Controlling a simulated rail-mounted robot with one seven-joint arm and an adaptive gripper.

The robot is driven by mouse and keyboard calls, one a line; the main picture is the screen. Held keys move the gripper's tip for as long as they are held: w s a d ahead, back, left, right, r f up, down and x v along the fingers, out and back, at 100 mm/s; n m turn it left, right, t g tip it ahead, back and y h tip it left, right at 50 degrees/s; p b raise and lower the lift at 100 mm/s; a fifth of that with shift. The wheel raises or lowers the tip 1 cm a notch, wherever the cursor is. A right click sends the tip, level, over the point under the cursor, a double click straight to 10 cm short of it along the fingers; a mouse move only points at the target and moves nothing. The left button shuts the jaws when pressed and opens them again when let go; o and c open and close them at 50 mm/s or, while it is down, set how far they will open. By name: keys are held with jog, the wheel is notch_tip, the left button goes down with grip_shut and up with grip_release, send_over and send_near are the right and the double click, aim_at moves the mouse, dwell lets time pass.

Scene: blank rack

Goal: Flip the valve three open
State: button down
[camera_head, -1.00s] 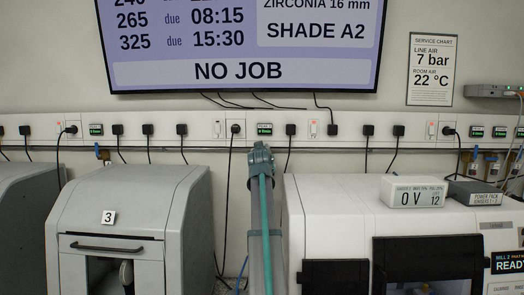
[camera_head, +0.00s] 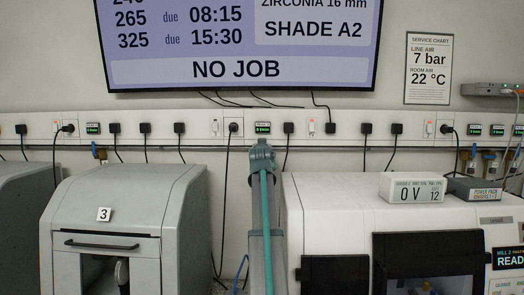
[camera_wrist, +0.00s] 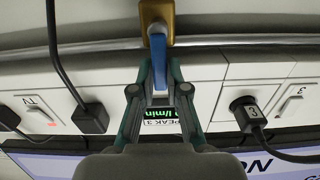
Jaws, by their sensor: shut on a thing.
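The valve is a brass body (camera_wrist: 155,18) with a blue lever (camera_wrist: 158,58) at the top centre of the wrist view. The lever stands crosswise to the thin pipe (camera_wrist: 235,40). My gripper (camera_wrist: 158,75) has its fingers closed on either side of the lever's free end. Just beyond the fingers is a small green readout (camera_wrist: 165,118) marked with a 3. In the head view my gripper (camera_head: 262,152) is up at the wall rail, and my arm hides the valve.
A white wall rail (camera_head: 195,128) carries several plugs and readouts. A grey machine marked 3 (camera_head: 125,200) stands left of my arm, and a white machine (camera_head: 340,210) stands close on the right. The wall screen (camera_head: 235,50) hangs above. A black plug (camera_wrist: 247,112) sits beside my gripper.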

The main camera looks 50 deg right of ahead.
jog(key=c, duration=1.2)
grip_release()
jog(key=shift+o, duration=0.2)
jog(key=shift+s+a, duration=0.1)
jog(key=v, duration=1.1)
jog(key=shift+s+a, duration=0.25)
jog(key=shift+a, duration=0.05)
jog(key=shift+w+r, duration=0.1)
